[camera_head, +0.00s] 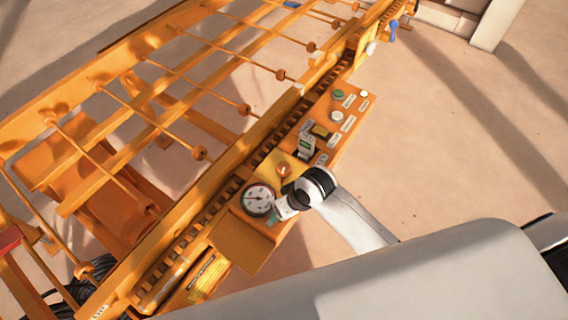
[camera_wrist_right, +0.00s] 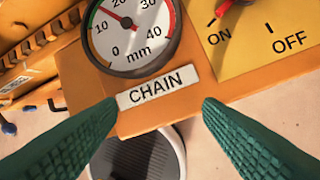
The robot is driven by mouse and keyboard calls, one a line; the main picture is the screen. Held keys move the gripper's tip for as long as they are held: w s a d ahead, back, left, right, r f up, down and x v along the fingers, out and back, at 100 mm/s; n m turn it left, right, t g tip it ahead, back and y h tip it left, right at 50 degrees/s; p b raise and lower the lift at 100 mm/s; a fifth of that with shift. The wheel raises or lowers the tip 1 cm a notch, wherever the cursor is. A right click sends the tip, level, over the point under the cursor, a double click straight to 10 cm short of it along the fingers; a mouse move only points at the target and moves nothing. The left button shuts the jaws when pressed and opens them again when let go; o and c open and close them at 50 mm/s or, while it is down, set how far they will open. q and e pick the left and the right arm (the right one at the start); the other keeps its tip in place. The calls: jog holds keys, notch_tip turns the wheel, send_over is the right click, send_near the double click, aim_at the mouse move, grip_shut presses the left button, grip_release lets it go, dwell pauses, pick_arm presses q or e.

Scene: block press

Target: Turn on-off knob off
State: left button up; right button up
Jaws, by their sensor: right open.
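The on-off knob (camera_head: 284,169) is a small orange-red knob on a yellow plate (camera_wrist_right: 285,65) of the orange control panel. In the right wrist view only a red bit of the knob (camera_wrist_right: 226,7) shows at the top edge. Its tip lies near the ON mark; the OFF mark (camera_wrist_right: 289,42) is to the right. My right gripper (camera_wrist_right: 160,105) is open and empty, its green fingers on either side of the CHAIN label (camera_wrist_right: 157,88). In the head view, the right gripper (camera_head: 274,219) is beside the gauge, below the knob. My left gripper is out of view.
A round gauge (camera_head: 258,199) sits on the panel left of the right gripper. Further up the panel are a yellow switch (camera_head: 320,131), a white button (camera_head: 336,117) and a green button (camera_head: 338,94). Orange frame rails (camera_head: 225,165) run along the left. Open floor lies right.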

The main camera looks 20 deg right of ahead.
aim_at(284, 167)
jog(key=shift+n+g, duration=0.3)
jog(key=shift+g, duration=0.2)
jog(key=w+r, duration=0.1)
jog(key=w, duration=0.1)
jog(key=w+a+r, duration=0.1)
jog(key=w+r, duration=0.2)
jog(key=w, duration=0.1)
jog(key=shift+w+a+r, duration=0.15)
jog(key=shift+w+a, duration=0.05)
jog(key=shift+w, duration=0.2)
jog(key=w+d+r+m+g+h, duration=0.1)
jog(key=w+d+r+h, duration=0.2)
jog(key=w+d+r, duration=0.3)
jog(key=f, duration=0.7)
jog(key=a+f+b, duration=0.1)
jog(key=f, duration=0.2)
jog(key=shift+w+f, duration=0.35)
jog(key=shift+c, duration=0.2)
jog(key=c, duration=0.9)
